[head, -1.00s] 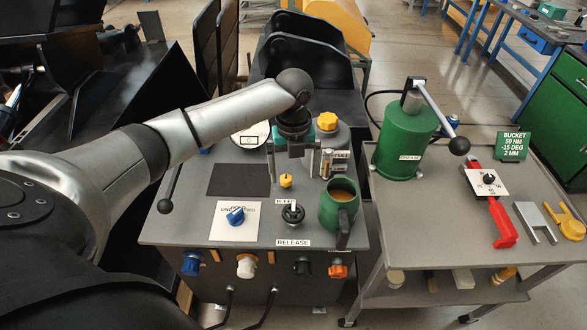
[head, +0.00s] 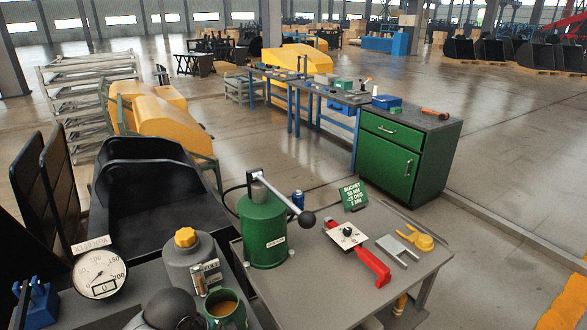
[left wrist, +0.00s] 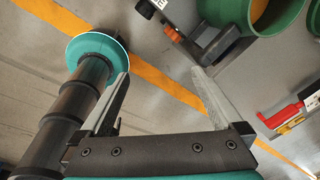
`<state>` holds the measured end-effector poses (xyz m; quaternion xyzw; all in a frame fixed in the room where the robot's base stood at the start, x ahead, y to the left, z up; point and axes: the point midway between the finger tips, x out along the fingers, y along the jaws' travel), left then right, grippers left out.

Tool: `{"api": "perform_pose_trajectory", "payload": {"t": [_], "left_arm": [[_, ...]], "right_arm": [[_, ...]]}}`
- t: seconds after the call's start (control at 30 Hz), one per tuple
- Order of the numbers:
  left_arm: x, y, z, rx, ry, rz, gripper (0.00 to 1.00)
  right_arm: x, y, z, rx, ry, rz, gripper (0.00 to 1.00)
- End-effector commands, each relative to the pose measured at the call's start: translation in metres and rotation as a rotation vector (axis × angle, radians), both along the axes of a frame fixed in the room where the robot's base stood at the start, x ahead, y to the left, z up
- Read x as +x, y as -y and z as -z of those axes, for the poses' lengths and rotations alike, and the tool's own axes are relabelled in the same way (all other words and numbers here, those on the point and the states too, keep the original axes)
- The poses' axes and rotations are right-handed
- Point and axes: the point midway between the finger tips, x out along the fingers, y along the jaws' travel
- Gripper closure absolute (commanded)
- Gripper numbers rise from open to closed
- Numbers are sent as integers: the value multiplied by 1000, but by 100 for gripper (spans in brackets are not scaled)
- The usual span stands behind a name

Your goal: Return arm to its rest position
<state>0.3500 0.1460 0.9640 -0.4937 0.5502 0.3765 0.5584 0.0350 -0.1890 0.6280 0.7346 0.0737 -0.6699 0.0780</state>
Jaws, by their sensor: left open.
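In the left wrist view my left gripper (left wrist: 161,73) is open, with nothing between its two grey fingers. A green mug (left wrist: 274,22) is beyond the fingers at the upper right, apart from them. A black fitting with an orange part (left wrist: 171,33) is at the top, past the fingertips. In the head view a dark rounded joint of my arm shows at the bottom edge, and the left gripper itself is out of frame. The mug (head: 222,304), with brown liquid in it, stands just right of that joint. My right gripper is in neither view.
A gauge (head: 100,274) and a yellow-capped grey container (head: 187,263) stand near the arm. A green hand pump (head: 263,230) with a long lever stands on a grey cart (head: 330,285). A red tool (head: 372,268) and green sign (head: 353,194) are there too.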

Motion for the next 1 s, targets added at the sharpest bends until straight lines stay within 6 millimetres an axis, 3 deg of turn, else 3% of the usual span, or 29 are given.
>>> {"api": "perform_pose_trajectory", "payload": {"t": [0.1, 0.3, 0.5, 0.83, 0.87, 1.0], "left_arm": [[-29, 23, 4, -77, 4, -240, 0], [-69, 33, -1, -181, 4, -712, 0], [-101, 19, -9, -237, 6, -1125, 0], [-142, -15, -23, -262, 34, -1605, 0], [-144, -17, -22, -262, 37, -1634, 0], [-136, -15, 15, -250, 26, -1618, 0]], "right_arm": [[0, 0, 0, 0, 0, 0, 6], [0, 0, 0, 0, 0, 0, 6], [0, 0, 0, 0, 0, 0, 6], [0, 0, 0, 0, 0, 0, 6], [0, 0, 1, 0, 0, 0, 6], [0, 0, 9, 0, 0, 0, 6]]}}
